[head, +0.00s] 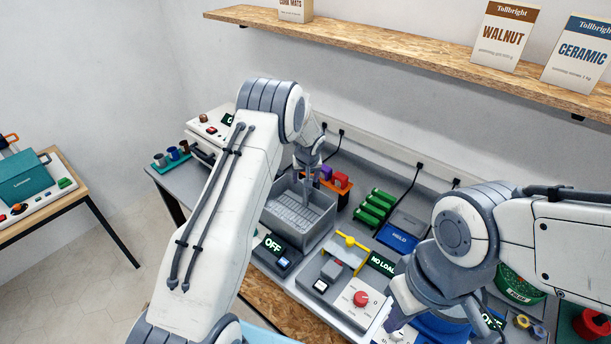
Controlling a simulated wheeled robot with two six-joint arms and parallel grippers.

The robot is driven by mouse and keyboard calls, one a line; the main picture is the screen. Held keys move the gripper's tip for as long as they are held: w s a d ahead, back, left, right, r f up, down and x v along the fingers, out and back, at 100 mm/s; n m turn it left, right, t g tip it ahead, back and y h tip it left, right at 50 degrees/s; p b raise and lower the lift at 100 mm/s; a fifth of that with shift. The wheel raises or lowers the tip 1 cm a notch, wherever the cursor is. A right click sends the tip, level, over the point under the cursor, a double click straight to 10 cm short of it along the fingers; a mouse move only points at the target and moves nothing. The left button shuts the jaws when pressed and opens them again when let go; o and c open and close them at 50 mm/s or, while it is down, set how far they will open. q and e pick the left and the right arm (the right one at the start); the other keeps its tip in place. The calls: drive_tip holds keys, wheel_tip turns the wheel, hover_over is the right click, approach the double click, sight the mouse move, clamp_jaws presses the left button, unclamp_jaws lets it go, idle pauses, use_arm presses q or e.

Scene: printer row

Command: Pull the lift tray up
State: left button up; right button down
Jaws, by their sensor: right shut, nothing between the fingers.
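A grey open-topped tub (268,212) stands on the bench, left of centre. A lighter ribbed tray (293,209) lies low inside it; I take this to be the lift tray. A dark panel on the tub's front reads OFF. My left gripper (308,192) points down over the tub's back right part. Its fingers are small and partly blend with the tub, so its opening and any contact are unclear. My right gripper (391,323) is shut and empty, low at the front of the bench, right of the red button; my own arm partly hides it.
Right of the tub is a unit with a yellow bar (349,242), a NO LOAD display (381,264) and a red button (361,299). Green rolls (374,207) and a blue HELD panel (399,238) stand behind. A shelf (400,45) with boxes overhangs the bench.

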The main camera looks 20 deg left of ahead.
use_arm(q)
drive_tip(key=shift+x, duration=0.8)
clamp_jaws()
idle(0.9)
drive_tip(key=shift+d, duration=0.1)
